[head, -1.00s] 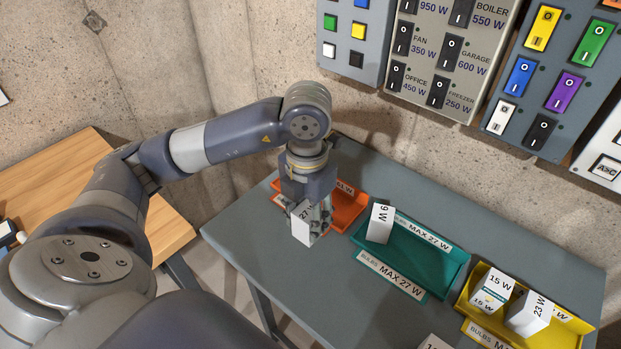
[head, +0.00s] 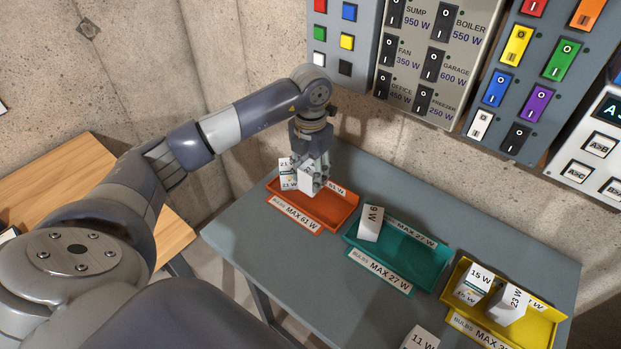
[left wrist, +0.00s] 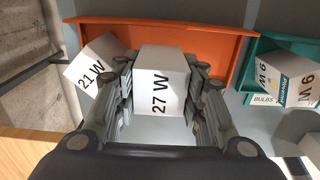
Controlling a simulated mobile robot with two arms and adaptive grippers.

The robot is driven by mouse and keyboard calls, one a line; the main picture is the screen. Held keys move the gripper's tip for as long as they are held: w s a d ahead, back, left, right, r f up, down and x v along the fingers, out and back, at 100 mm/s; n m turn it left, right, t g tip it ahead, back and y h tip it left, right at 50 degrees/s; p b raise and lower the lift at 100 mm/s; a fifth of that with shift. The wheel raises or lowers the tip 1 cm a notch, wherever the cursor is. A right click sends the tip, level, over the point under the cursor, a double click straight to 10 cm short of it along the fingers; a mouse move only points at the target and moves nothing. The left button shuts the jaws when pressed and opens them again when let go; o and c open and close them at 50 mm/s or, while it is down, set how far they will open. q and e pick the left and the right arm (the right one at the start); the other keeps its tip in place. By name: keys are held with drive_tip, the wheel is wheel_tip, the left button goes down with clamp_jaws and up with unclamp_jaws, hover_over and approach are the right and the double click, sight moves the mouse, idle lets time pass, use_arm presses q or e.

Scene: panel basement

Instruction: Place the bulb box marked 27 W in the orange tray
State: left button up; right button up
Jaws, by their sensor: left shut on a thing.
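My left gripper (head: 318,180) is shut on a white box marked 27 W (left wrist: 162,85), whose marking reads clearly in the left wrist view. In the head view the held 27 W box (head: 306,181) is over the orange tray (head: 325,215), which is labelled MAX 61 W. I cannot tell whether the box touches the tray floor. A white box marked 21 W (head: 287,172) stands at the left end of the orange tray; it also shows tilted in the left wrist view (left wrist: 92,66). My right gripper is not in view.
A teal tray (head: 410,257) marked MAX 27 W holds a 9 W box (head: 370,223). A yellow tray (head: 540,330) holds 15 W (head: 480,277) and 23 W (head: 508,305) boxes. An 11 W box (head: 421,339) is near the front edge. Switch panels hang on the wall behind.

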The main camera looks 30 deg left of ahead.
sight(310, 183)
use_arm(q)
wheel_tip(310, 183, down, 2)
drive_tip(key=shift+s+f+p, duration=0.1)
drive_tip(key=shift+p, duration=0.5)
drive_tip(key=shift+f, duration=0.5)
drive_tip(key=o, duration=0.6)
drive_tip(key=shift+o, duration=0.8)
